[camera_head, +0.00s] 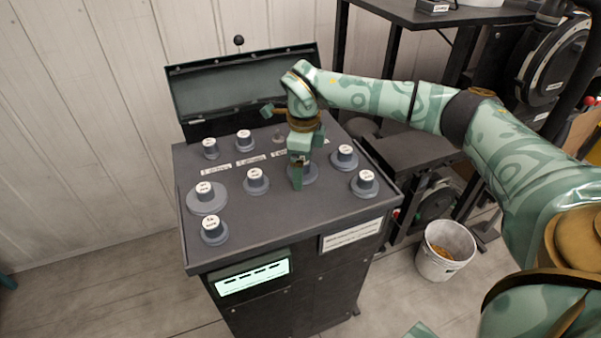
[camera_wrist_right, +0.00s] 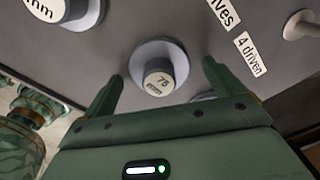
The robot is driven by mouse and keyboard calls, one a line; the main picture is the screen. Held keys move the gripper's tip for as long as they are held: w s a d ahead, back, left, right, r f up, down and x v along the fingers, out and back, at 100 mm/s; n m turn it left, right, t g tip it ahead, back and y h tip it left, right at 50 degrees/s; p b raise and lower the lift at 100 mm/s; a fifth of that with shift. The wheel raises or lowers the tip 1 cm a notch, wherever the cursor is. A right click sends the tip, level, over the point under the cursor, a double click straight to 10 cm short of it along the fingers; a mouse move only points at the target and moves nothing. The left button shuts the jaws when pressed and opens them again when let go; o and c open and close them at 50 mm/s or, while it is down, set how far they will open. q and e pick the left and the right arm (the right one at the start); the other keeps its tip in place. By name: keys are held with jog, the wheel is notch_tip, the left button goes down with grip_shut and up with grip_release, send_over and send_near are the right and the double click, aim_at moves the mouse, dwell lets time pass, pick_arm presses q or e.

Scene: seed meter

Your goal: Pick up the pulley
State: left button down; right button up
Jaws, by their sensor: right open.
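Several grey stepped pulleys with white labelled tops stand on the dark top of a cabinet. In the right wrist view the gripper (camera_wrist_right: 162,76) is open. A pulley marked "75 mm" (camera_wrist_right: 160,78) shows between its two fingers, with no visible contact. Another pulley (camera_wrist_right: 62,8) is at the upper left there, and a further one is mostly hidden behind the gripper.
Other pulleys nearby are at the right (camera_head: 344,157), front right (camera_head: 364,183) and left (camera_head: 256,181). The cabinet's raised lid (camera_head: 240,85) stands behind. A label reading "4 driven" (camera_wrist_right: 250,54) lies on the top. A white bucket (camera_head: 445,250) stands on the floor at right.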

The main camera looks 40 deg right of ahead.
jog(key=shift+c, duration=1.2)
jog(key=c, duration=0.9)
